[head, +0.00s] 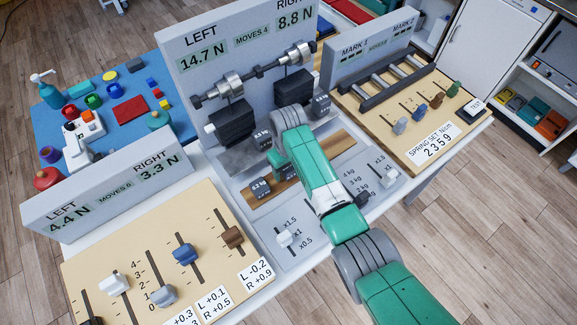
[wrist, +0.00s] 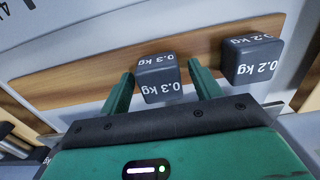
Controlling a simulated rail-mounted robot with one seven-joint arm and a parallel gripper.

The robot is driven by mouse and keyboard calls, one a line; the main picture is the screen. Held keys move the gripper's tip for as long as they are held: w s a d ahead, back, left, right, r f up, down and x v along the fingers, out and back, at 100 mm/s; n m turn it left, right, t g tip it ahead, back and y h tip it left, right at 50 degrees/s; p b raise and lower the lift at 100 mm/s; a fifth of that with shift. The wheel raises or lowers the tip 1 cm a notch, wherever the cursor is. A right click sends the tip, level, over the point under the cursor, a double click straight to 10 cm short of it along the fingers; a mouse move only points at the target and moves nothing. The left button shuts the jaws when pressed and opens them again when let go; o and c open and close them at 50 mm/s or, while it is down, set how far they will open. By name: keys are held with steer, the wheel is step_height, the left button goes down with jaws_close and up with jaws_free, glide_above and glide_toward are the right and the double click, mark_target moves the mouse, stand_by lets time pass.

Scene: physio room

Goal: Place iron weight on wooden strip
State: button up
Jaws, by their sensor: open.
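The wooden strip (head: 338,142) runs across the grey board below the upright LEFT/RIGHT panel; in the wrist view the strip (wrist: 75,82) passes behind the weights. A dark weight marked 0.3 kg (wrist: 158,78) stands at the strip between the two fingers of my gripper (wrist: 160,80). Narrow gaps show on both sides, so my gripper is open around it. A second dark weight marked 0.2 kg (head: 260,188) sits on the strip; it also shows right of my fingers in the wrist view (wrist: 252,62).
A dark 0.5 kg weight (head: 262,138) and another dark weight (head: 320,107) stand near the panel (head: 190,75). A slider panel (head: 165,255) lies front left, and a spring board (head: 435,140) lies right.

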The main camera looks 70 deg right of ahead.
step_height(320, 180, up, 12)
steer(key=p, duration=0.3)
steer(key=shift+r, duration=0.2)
steer(key=w+a+r+n+t+h, duration=0.1)
steer(key=w+a+r+t+h, duration=0.1)
steer(key=w+a+r+t, duration=0.4)
steer(key=w+a+r+n+t+h, duration=0.1)
steer(key=w+a+r+n+h, duration=0.1)
steer(key=w+a+r, duration=0.65)
steer(key=w+a+r+n+t, duration=0.1)
steer(key=w+a+r+t, duration=0.3)
steer(key=r, duration=0.3)
steer(key=w+a+r+t, duration=0.25)
steer(key=a+r, duration=0.25)
steer(key=r, duration=0.3)
steer(key=s+a+r+n+t+y, duration=0.1)
steer(key=s+a+r+t, duration=0.15)
steer(key=a+r, duration=0.4)
steer(key=s+a+r+t+y, duration=0.1)
steer(key=s+a+r+t, duration=0.1)
steer(key=a+r+t, duration=0.35)
steer(key=s+a+r+n+t+y, duration=0.1)
steer(key=s+a+r+t+y, duration=0.1)
steer(key=s+a+r, duration=0.6)
steer(key=s+r+t, duration=0.1)
steer(key=s+r, duration=0.2)
steer(key=r, duration=0.1)
steer(key=shift+s+a+r, duration=0.2)
steer(key=shift+a, duration=0.2)
